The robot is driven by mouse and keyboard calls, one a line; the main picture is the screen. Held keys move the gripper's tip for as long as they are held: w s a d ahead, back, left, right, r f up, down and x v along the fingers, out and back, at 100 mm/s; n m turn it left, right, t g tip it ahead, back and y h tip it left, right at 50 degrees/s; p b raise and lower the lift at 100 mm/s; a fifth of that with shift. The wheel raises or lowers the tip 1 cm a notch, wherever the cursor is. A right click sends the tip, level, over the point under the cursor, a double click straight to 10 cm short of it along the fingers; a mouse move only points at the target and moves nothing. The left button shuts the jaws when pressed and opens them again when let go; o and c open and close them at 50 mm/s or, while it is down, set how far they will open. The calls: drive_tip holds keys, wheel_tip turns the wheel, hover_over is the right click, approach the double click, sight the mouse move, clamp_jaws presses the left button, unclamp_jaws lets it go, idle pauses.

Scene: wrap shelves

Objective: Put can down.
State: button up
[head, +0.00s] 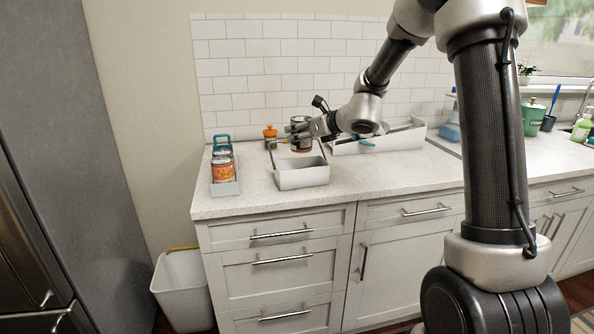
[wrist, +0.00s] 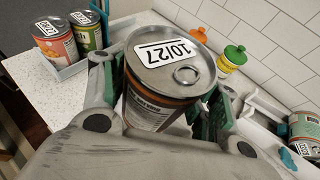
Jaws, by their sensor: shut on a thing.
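My gripper (head: 287,138) is shut on a can (wrist: 160,95) with a silver lid, a pull ring and a printed "10/27" tag. In the wrist view the can stands about upright between the green-padded fingers. In the head view the can (head: 302,147) shows partly behind the gripper, above and behind a small white open box (head: 302,180). I cannot tell whether its base touches anything. The fingers hide part of its sides.
A grey tray (head: 225,189) with several cans (head: 222,168) stands at the left counter end. Orange-capped (wrist: 197,35) and green-capped (wrist: 233,57) containers stand near the tiled wall. A long white bin (head: 380,143) at the right holds another can (wrist: 304,128). Counter in front is clear.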

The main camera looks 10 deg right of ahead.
wheel_tip(320, 180, down, 8)
drive_tip(key=shift+f, duration=0.2)
drive_tip(key=shift+f, duration=0.1)
drive_tip(key=shift+f, duration=0.4)
drive_tip(key=shift+s+f, duration=0.1)
drive_tip(key=o, duration=1.4)
drive_tip(key=shift+f, duration=0.15)
drive_tip(key=shift+c, duration=0.2)
